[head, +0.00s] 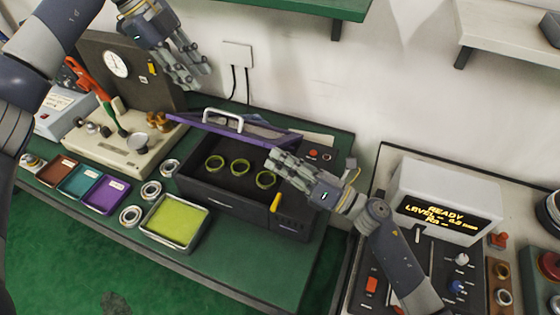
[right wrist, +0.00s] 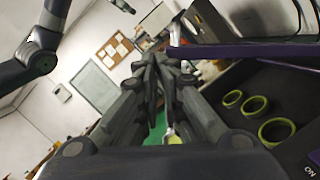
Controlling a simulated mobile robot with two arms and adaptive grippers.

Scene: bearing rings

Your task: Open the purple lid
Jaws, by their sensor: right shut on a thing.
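The purple lid (head: 240,131), with a pale handle (head: 222,117), is raised and tilted at the back of the dark box (head: 215,195). The box interior is exposed. The lid's purple edge (right wrist: 245,51) also shows in the right wrist view, just beyond the fingertips. My right gripper (head: 272,158) is at the right part of the box, below the lid; it is shut on the lid's edge, though the contact is partly hidden by the fingers (right wrist: 163,66). My left gripper (head: 190,80) is open and empty, above and behind the lid near the wall.
Several green rings, one of them in the middle (head: 240,167), lie in the box. A tray with a yellow-green bottom (head: 150,238) and metal rings (head: 131,215) lie in front. A gauge stand (head: 117,64) is left, a display unit (head: 446,200) right. A green shelf (head: 310,8) hangs above.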

